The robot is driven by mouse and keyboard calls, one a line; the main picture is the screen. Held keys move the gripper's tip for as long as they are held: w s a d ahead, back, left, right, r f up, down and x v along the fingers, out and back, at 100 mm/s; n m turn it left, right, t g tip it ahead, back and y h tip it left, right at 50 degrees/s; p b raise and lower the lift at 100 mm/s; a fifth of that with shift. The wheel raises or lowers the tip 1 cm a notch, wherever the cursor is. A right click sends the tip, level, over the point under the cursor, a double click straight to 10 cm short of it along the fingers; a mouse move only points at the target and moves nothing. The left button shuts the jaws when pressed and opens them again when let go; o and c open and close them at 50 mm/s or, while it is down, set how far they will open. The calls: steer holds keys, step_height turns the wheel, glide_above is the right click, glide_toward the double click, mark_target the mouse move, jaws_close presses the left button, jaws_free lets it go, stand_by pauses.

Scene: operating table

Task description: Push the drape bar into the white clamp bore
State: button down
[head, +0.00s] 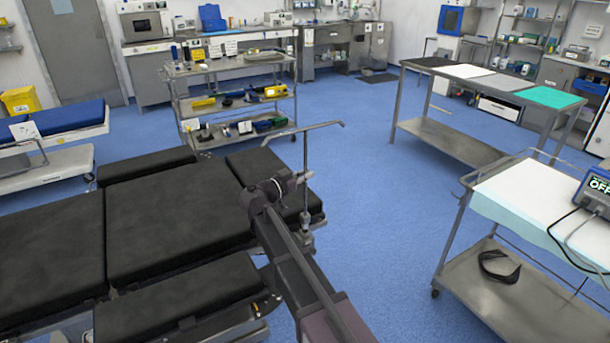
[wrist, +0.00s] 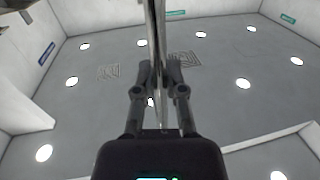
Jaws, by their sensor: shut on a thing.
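The drape bar (head: 306,155) is a thin grey metal rod, upright, with a bent cross arm at its top. My gripper (head: 302,178) is shut around its upright shaft, beside the operating table's edge. In the wrist view the bar (wrist: 159,30) runs upward between the two fingers of my gripper (wrist: 160,82). A small clamp (head: 307,241) sits at the table's side, at the bar's lower end. It looks greyish and small, and I cannot tell whether the bar's tip is inside its bore or just above it.
The black-padded operating table (head: 175,215) fills the left and front. A steel cart (head: 235,102) stands behind the bar. A long steel table (head: 445,140) and a white-draped trolley (head: 530,205) stand at the right. Blue floor between them is clear.

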steer(key=shift+a+f+b, duration=0.1)
steer(key=shift+f+b, duration=1.3)
steer(key=shift+f, duration=0.05)
steer(key=c, duration=0.6)
jaws_free()
steer(key=shift+c, duration=0.2)
steer(key=shift+s, duration=0.1)
steer(key=v, duration=1.2)
